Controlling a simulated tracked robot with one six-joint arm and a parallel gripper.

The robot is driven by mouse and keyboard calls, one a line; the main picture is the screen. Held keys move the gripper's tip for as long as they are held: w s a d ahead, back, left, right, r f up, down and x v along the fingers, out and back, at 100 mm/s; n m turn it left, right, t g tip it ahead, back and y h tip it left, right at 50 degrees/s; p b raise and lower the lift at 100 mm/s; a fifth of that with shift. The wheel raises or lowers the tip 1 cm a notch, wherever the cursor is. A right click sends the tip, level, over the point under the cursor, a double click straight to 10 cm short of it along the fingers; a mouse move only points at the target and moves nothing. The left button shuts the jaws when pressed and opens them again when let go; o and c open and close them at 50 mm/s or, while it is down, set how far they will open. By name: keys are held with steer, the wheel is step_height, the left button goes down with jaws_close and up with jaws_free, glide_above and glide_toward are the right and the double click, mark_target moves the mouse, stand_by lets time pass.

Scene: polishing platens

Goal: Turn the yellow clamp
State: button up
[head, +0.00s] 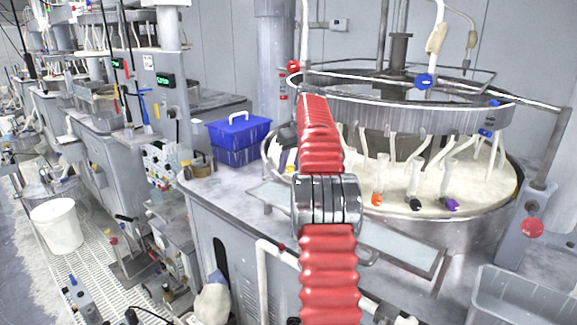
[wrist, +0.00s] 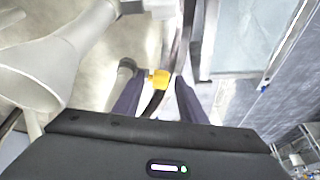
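The yellow clamp (wrist: 160,77) is small and shows in the wrist view, between the two dark fingertips of my gripper (wrist: 157,88). The fingers are apart, with a visible gap between the clamp and the right finger. The clamp's left side lies close to the left finger; I cannot tell whether they touch. A dark curved hose or rod runs beside the clamp. In the head view, my red arm covers the middle and hides my gripper. I cannot make out the clamp clearly there.
The round polishing machine (head: 400,118), with a metal ring and white hoses, stands right of centre. A large pale funnel-like part (wrist: 55,60) is at the left of the wrist view. A blue box (head: 238,133) sits on the bench.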

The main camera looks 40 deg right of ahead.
jaws_close()
stand_by(0.4)
steer(key=shift+w+d+r+g, duration=0.15)
steer(key=shift+w+g, duration=0.1)
steer(key=shift+g, duration=0.05)
stand_by(0.3)
steer(key=shift+g, duration=0.3)
steer(key=shift+f, duration=0.3)
steer(key=shift+s+a, duration=0.15)
steer(key=shift+a, duration=0.05)
